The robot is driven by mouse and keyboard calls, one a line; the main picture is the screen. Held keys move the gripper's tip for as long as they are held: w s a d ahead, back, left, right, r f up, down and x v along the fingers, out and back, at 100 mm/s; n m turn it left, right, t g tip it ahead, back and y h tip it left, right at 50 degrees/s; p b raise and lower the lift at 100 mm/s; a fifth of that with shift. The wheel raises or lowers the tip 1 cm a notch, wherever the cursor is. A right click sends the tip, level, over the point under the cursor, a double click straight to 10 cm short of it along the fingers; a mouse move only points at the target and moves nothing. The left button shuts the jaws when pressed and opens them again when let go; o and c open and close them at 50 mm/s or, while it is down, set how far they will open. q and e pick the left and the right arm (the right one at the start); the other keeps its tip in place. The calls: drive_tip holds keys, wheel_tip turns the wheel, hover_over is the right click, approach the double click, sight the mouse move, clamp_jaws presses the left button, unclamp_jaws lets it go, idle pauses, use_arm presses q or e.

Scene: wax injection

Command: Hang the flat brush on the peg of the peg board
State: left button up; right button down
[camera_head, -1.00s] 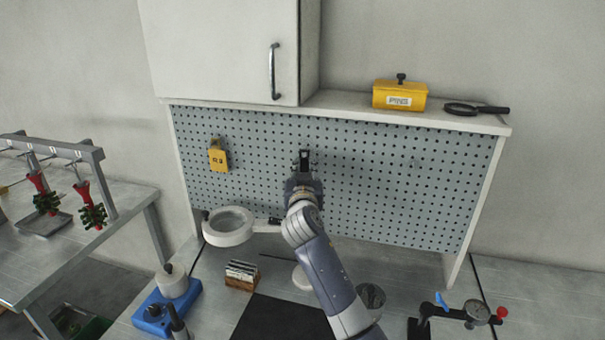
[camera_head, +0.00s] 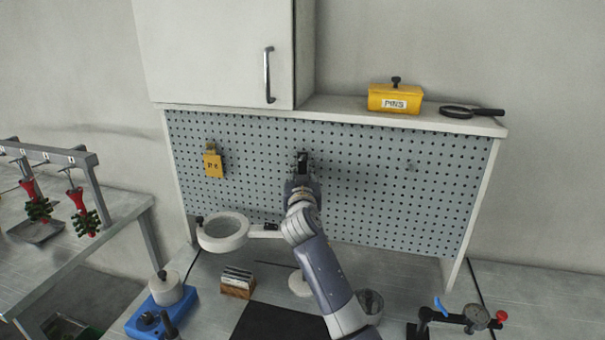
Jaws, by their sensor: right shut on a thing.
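The peg board (camera_head: 370,200) is a blue-grey perforated panel under the shelf, at the back of the bench. My right gripper (camera_head: 302,170) is at the middle of the board, seen from behind, with its fingers largely hidden by its own body. It is shut on a small dark upright thing (camera_head: 303,157), which shows just above it in front of the board; I take this to be the flat brush. Most of the brush is hidden. I cannot tell whether it touches the board or a peg. A small peg (camera_head: 411,167) seems to stick out at the board's right. My left gripper is not in view.
A ring magnifier (camera_head: 222,232) stands left of my arm. The shelf above carries a yellow PINS box (camera_head: 395,98) and a hand magnifier (camera_head: 470,111). A blue-based pot (camera_head: 166,290) and a card rack (camera_head: 238,282) stand on the bench.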

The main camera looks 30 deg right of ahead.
drive_tip(key=c, duration=1.4)
unclamp_jaws()
drive_tip(key=shift+o, duration=0.2)
drive_tip(key=shift+a, duration=0.1)
drive_tip(key=v, duration=1.2)
